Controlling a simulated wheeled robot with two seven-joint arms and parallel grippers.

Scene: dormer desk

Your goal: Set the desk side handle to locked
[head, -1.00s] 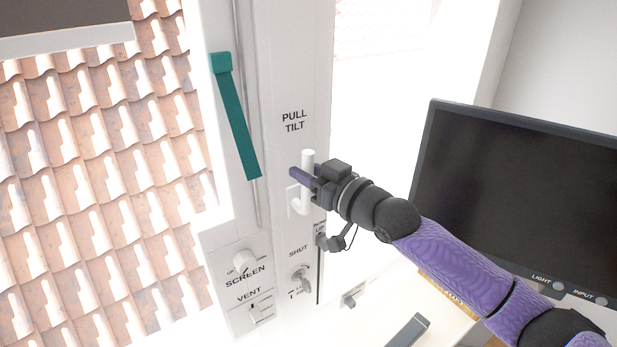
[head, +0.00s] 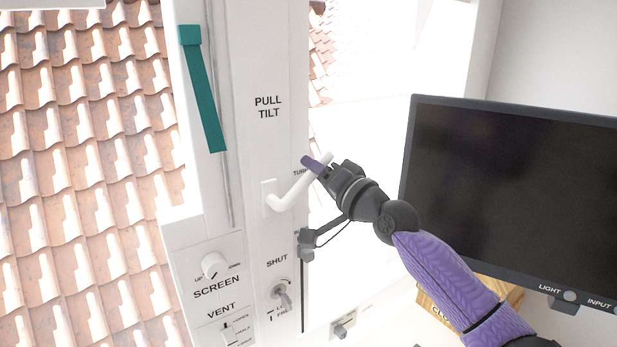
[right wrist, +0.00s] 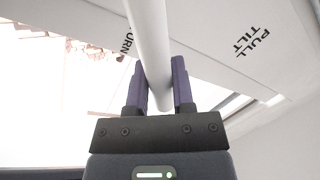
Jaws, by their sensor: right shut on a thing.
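The white handle (head: 288,196) is on the white window frame, below the "PULL TILT" lettering. Its grip slants up and to the right from its base plate. In the right wrist view the handle (right wrist: 150,45) runs between the two purple fingers. My right gripper (head: 314,167) is shut on the outer part of the grip; it also shows in the right wrist view (right wrist: 158,88). The "TURN" lettering beside the handle is partly covered. No locked marking is readable. My left gripper is not in view.
A teal lever (head: 204,95) hangs left of the handle. Below are a "SCREEN" knob (head: 214,266), a "VENT" slider (head: 228,330) and a key (head: 283,298) under "SHUT". A dark monitor (head: 510,195) stands at the right, close to my right arm.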

